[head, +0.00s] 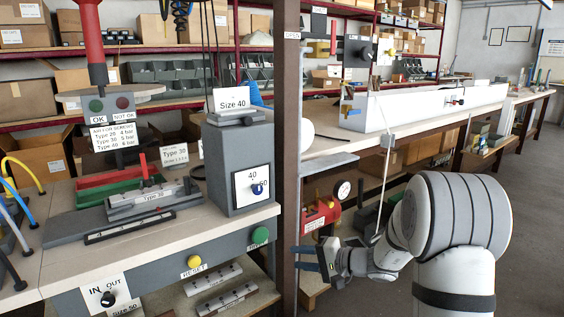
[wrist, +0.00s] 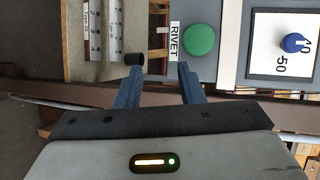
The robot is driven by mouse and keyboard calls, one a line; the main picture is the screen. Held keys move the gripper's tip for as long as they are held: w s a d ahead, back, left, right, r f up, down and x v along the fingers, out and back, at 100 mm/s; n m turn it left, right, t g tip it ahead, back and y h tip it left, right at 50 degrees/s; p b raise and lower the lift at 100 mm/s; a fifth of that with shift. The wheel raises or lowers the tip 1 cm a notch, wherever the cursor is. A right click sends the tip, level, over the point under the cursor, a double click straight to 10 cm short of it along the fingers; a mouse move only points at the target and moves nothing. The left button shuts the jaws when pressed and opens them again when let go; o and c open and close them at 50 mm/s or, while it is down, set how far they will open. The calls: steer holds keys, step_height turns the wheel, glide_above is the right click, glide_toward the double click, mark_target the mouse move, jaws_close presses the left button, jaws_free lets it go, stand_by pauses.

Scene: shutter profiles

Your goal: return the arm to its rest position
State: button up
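My gripper (head: 300,258) hangs in front of the bench post, at the right end of the left workbench, with my arm reaching in from the right. Its two blue fingers point left toward the bench. In the wrist view my gripper (wrist: 160,76) has its fingers spread apart with nothing between them. The green RIVET button (wrist: 200,40) lies beyond the fingertips, slightly to the right; in the head view the green button (head: 260,235) is on the bench front, apart from the gripper.
The grey box with the 40/50 dial (head: 240,165) stands on the bench. A brown post (head: 287,120) rises close to the fingers. A red compressor (head: 318,215) sits behind the gripper. A lower shelf (head: 235,300) holds profiles. Open floor (head: 530,220) lies at right.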

steer(key=s+a+r+n+g+h+p, duration=0.1)
steer(key=s+r+n+g+h+p, duration=0.4)
steer(key=s+r+p, duration=1.05)
steer(key=s+d+r+h+p, duration=0.4)
steer(key=s+d+r+p, duration=0.1)
steer(key=s+r, duration=0.2)
steer(key=s+d+r+h+p, duration=0.4)
steer(key=s+d+r+p, duration=0.1)
steer(key=r, duration=0.4)
steer(key=s+p, duration=0.1)
steer(key=s, duration=0.1)
steer(key=shift+s+d+r+n+t, duration=0.3)
steer(key=shift+r+t, duration=0.05)
steer(key=shift+t, duration=0.05)
